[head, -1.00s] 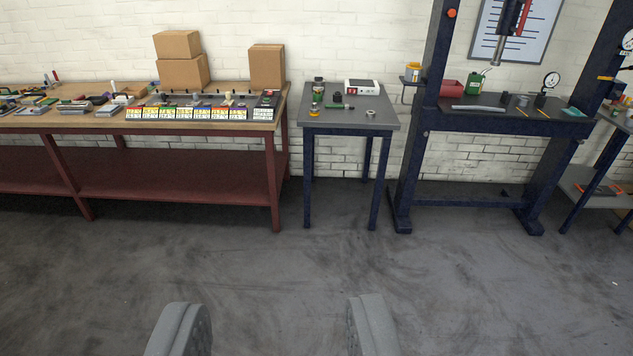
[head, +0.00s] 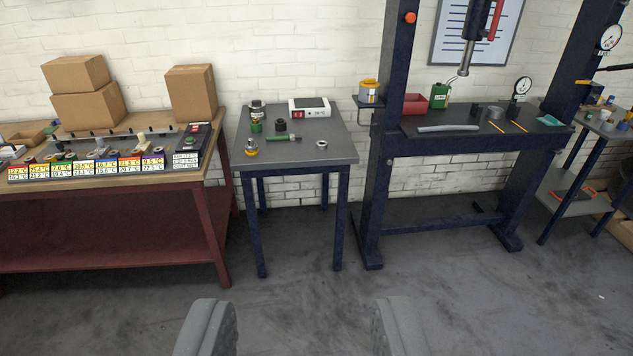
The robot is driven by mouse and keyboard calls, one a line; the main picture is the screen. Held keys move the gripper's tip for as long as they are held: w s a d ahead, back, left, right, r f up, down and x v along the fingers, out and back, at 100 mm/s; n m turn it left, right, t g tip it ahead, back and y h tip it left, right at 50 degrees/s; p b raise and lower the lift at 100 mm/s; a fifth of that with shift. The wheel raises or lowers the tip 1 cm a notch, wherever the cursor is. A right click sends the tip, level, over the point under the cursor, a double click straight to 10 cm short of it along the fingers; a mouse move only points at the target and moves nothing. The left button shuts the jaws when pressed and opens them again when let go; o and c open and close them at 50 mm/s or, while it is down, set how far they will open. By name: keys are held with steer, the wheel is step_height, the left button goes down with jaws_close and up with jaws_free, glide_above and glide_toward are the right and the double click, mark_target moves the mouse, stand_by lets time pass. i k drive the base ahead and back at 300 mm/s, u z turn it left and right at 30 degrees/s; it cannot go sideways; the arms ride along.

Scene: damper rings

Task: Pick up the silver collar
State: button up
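The silver collar (head: 321,145) is a small ring lying on the small grey table (head: 310,157), toward its front right. My gripper (head: 304,335) shows as two grey fingers at the bottom of the head view. The fingers are wide apart with only floor between them. The gripper is well short of the table and touches nothing.
A wooden workbench (head: 212,175) stands left, a dark press frame (head: 372,232) right. The floor in front is clear.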

mark_target(320, 144)
steer(key=i, duration=1.25)
steer(key=u, duration=0.35)
steer(key=i, duration=1.8)
steer(key=u, duration=0.3)
